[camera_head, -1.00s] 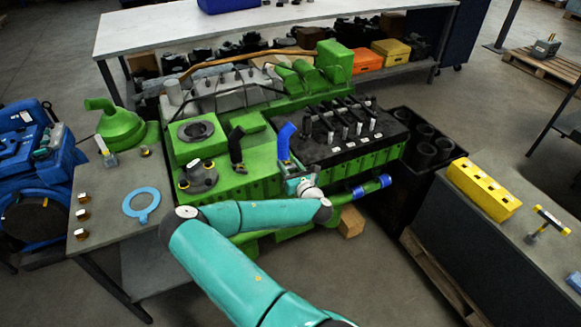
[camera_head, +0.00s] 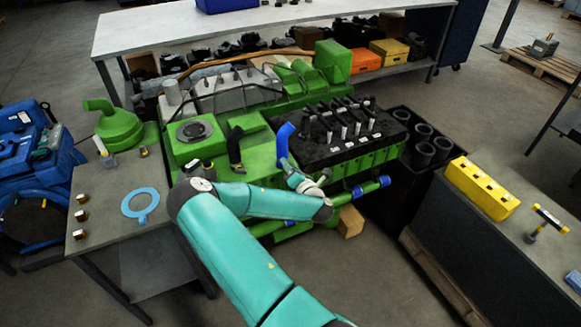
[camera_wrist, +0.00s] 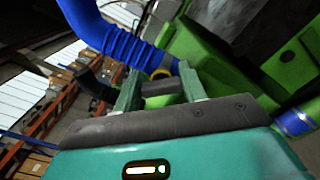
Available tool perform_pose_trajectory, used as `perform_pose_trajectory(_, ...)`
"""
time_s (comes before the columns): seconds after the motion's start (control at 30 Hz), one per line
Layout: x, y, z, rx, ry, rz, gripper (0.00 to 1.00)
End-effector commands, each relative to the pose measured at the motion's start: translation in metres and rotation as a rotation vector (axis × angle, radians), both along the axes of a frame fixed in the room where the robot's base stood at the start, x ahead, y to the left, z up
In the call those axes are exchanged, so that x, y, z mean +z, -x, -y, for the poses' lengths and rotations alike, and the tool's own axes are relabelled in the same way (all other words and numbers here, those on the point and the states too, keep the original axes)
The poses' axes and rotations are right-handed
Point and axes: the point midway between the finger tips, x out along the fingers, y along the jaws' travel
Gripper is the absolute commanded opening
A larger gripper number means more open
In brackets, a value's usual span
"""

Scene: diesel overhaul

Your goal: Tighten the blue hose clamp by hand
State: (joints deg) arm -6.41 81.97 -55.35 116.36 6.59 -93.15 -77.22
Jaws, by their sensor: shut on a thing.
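The blue hose (camera_head: 284,138) rises from the near side of the green engine (camera_head: 255,150), and in the wrist view the ribbed blue hose (camera_wrist: 118,38) runs down to my fingertips. A yellow ring (camera_wrist: 160,72) shows at its lower end. My gripper (camera_head: 287,166) is at the foot of the hose. In the wrist view my gripper (camera_wrist: 160,85) has its two fingers on either side of a small dark grey piece (camera_wrist: 162,90), which seems to be part of the blue hose clamp. The rest of the clamp is hidden or too small to make out.
A green pipe with blue bands (camera_head: 358,192) runs low along the engine's near side, right of my gripper. A black elbow hose (camera_head: 235,147) stands just left. The left bench (camera_head: 118,180) holds a blue ring (camera_head: 140,205). Floor is clear at right front.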

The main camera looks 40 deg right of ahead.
Motion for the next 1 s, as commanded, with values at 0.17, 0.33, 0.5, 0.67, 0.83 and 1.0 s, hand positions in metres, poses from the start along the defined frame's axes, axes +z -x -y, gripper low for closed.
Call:
perform_pose_trajectory(0.17,-0.0013,0.0007,0.0,-0.001,-0.049,0.012,0.19)
perform_pose_trajectory(0.33,-0.0018,0.0009,-0.0001,0.0,-0.063,0.016,0.19)
perform_pose_trajectory(0.5,-0.002,0.001,-0.0002,0.0,-0.065,0.015,0.19)
perform_pose_trajectory(0.67,-0.0021,0.0011,-0.0003,0.0,-0.064,0.014,0.45)
perform_pose_trajectory(0.83,-0.0019,0.0009,0.0,-0.001,-0.063,0.015,0.64)
perform_pose_trajectory(1.0,-0.0022,0.001,0.0004,-0.002,-0.064,0.013,0.64)
